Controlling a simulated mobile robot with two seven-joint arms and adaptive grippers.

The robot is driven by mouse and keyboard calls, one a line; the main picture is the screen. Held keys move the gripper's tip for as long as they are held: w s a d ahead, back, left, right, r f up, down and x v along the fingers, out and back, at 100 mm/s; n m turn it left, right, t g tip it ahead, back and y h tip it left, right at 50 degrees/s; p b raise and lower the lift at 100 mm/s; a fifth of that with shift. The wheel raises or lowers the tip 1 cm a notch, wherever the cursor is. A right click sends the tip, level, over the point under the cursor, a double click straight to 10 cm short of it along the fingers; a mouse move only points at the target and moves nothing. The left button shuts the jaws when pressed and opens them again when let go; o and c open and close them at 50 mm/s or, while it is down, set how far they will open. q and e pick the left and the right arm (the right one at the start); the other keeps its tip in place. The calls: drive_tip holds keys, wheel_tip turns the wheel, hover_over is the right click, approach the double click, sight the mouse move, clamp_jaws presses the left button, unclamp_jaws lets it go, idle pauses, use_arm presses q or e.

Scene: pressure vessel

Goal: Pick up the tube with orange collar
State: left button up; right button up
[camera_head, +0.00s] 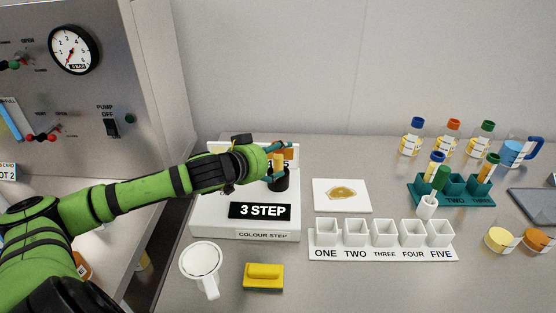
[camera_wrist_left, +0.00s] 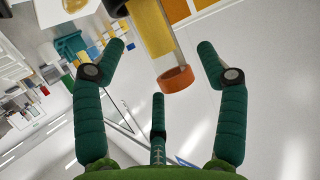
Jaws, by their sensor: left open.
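The tube with orange collar (camera_wrist_left: 175,78) shows in the left wrist view, with yellow contents and the collar towards me. Its other end meets a dark round holder. In the head view its yellow body (camera_head: 278,163) stands in the black holder (camera_head: 279,183) on the white colour step unit (camera_head: 198,222). My right gripper is not in view.
A white mug (camera_head: 201,261) and a yellow block (camera_head: 263,277) lie in front of the unit. Right are a white five-cup rack (camera_head: 384,252), a teal tube rack (camera_head: 456,200) and several bottles. A grey panel (camera_head: 90,125) stands left.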

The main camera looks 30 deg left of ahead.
use_arm(q)
drive_tip(key=shift+p+x, duration=0.35)
drive_tip(key=shift+x, duration=1.15)
drive_tip(key=c, duration=1.1)
drive_tip(key=shift+c, duration=0.2)
